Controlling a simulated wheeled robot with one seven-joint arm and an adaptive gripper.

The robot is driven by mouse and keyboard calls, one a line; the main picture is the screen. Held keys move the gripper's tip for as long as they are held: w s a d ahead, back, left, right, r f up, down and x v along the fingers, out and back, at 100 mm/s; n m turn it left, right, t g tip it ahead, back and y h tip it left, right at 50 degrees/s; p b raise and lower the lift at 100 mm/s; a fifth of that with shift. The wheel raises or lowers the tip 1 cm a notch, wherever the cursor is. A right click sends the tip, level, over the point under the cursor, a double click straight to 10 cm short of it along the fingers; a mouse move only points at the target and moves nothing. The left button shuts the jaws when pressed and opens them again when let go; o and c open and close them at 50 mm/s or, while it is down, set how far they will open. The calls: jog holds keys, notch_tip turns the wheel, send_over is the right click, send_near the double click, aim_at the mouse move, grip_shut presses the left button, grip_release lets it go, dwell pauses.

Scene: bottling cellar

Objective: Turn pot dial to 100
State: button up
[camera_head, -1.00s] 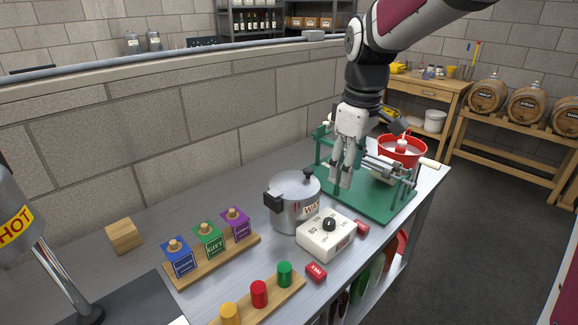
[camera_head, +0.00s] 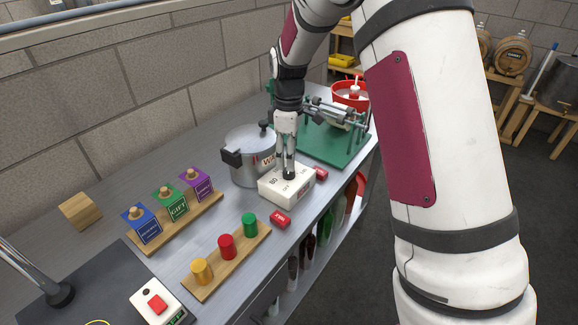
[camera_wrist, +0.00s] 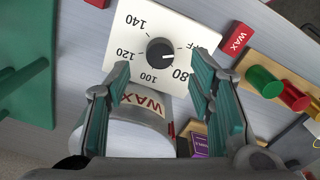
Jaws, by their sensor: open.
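The white dial box (camera_head: 273,193) sits on the steel bench in front of the wax pot (camera_head: 247,172). Its black dial (camera_wrist: 160,54) shows in the wrist view, ringed by 80, 100, 120, 140 and a partly hidden OFF. Its small white mark seems to point between OFF and 80. My gripper (camera_head: 288,171) is above the box, pointing down at the dial. In the wrist view my gripper (camera_wrist: 163,64) is open, one finger on each side of the dial with gaps. I cannot tell how far the fingertips are above the box face.
Red wax blocks (camera_head: 281,219) lie near the box. The pot's dark side handle (camera_head: 232,157) is left of it. A green-based rig (camera_head: 335,145) stands behind. A wooden peg board (camera_head: 236,262) and a board with blue, green and purple blocks (camera_head: 173,224) are at the front left.

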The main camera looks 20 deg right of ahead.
aim_at(289, 173)
jog(key=shift+f, duration=2.35)
grip_shut()
